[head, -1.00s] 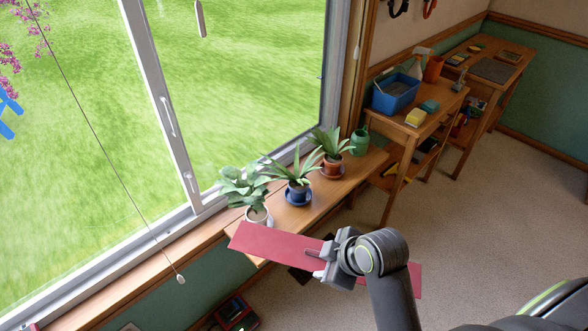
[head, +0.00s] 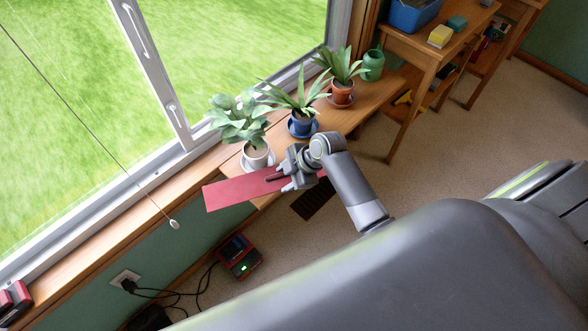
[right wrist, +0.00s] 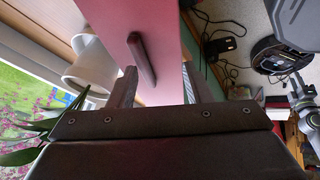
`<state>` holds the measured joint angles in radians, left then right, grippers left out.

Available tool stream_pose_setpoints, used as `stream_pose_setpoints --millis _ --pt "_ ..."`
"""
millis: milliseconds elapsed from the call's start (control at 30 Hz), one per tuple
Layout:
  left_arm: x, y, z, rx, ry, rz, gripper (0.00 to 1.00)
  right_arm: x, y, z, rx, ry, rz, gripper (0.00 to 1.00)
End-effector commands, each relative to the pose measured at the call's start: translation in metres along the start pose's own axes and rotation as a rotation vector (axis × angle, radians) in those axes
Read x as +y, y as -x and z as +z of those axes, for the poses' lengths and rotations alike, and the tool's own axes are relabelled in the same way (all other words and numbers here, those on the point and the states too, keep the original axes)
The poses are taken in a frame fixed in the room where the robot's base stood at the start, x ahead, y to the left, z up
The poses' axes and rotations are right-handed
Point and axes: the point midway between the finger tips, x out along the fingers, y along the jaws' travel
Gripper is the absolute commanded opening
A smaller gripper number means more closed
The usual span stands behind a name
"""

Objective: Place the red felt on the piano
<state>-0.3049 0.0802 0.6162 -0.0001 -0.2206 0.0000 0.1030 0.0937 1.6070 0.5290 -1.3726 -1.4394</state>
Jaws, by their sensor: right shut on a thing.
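The red felt (head: 228,191) is a long flat strip. My right gripper (head: 280,178) is shut on it, and the free end sticks out to the left beside the plant shelf. In the right wrist view the felt (right wrist: 165,25) fills the upper middle, pink in the light, between and beyond the fingers (right wrist: 155,85). The strip partly covers the shelf's near edge in the head view; I cannot tell whether it touches. No piano shows in either current view.
A wooden shelf (head: 350,116) under the window holds a white pot (head: 257,158), a blue pot (head: 301,124) and a terracotta pot (head: 342,92) with plants, close to my right gripper. A red device (head: 238,256) with cables is on the floor. Open carpet lies right.

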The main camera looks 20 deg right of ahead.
Motion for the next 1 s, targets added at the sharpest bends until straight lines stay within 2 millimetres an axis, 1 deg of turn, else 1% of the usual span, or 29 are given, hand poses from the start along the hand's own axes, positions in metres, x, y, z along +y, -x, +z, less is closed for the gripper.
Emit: stream_pose_setpoints --millis 33,167,300,400,800,833,900,1000 --pt "0.0 -0.001 -0.002 0.002 0.0 0.0 0.29 -0.003 -0.007 0.003 0.0 -0.001 -0.002 0.23" --pt "0.0 -0.002 -0.004 0.007 -0.001 0.0 0.29 -0.005 -0.016 0.008 0.0 -0.001 -0.001 0.23" --pt "0.0 -0.005 -0.006 0.01 -0.001 0.0 0.29 -0.011 -0.033 0.017 0.0 -0.002 -0.002 0.23" --pt "0.001 -0.006 -0.006 0.011 -0.001 0.0 0.29 -0.013 -0.042 0.022 0.0 -0.001 0.0 0.23" --pt "0.001 -0.008 -0.006 0.011 -0.001 0.0 0.29 -0.015 -0.047 0.025 0.0 -0.001 0.001 0.23" --pt "0.001 -0.007 -0.006 0.011 -0.001 0.0 0.29 -0.014 -0.047 0.025 0.0 -0.001 0.001 0.47" --pt "0.001 -0.007 -0.006 0.011 -0.001 0.0 0.29 -0.014 -0.046 0.024 0.0 -0.001 0.001 0.57" --pt "0.001 -0.007 -0.006 0.011 -0.001 0.0 0.29 -0.014 -0.046 0.024 0.0 -0.001 0.001 0.68"
